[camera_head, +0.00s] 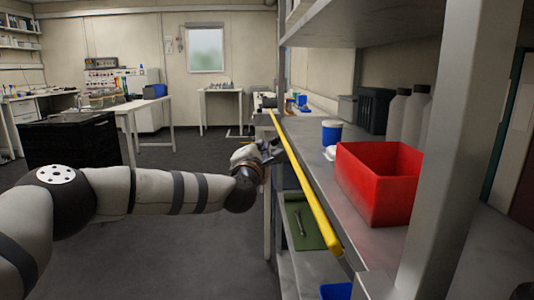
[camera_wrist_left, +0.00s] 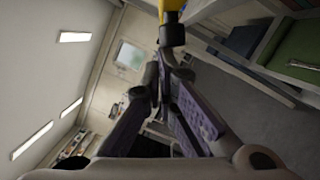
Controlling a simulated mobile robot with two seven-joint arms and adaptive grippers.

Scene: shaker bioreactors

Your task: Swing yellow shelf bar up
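The yellow shelf bar (camera_head: 305,185) runs along the front edge of the shelf in the head view, sloping from far to near. Its yellow end with a black part shows at the top of the left wrist view (camera_wrist_left: 171,8). My left gripper (camera_head: 272,150) is beside the bar's far half, on the aisle side. My right gripper is not in view.
The metal shelf (camera_head: 312,150) holds a red bin (camera_head: 375,190), a blue-and-white tub (camera_head: 331,132) and grey bottles. A green mat (camera_head: 305,220) lies on the lower shelf. A grey post (camera_head: 455,130) stands close at right. The aisle floor (camera_head: 200,240) is clear.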

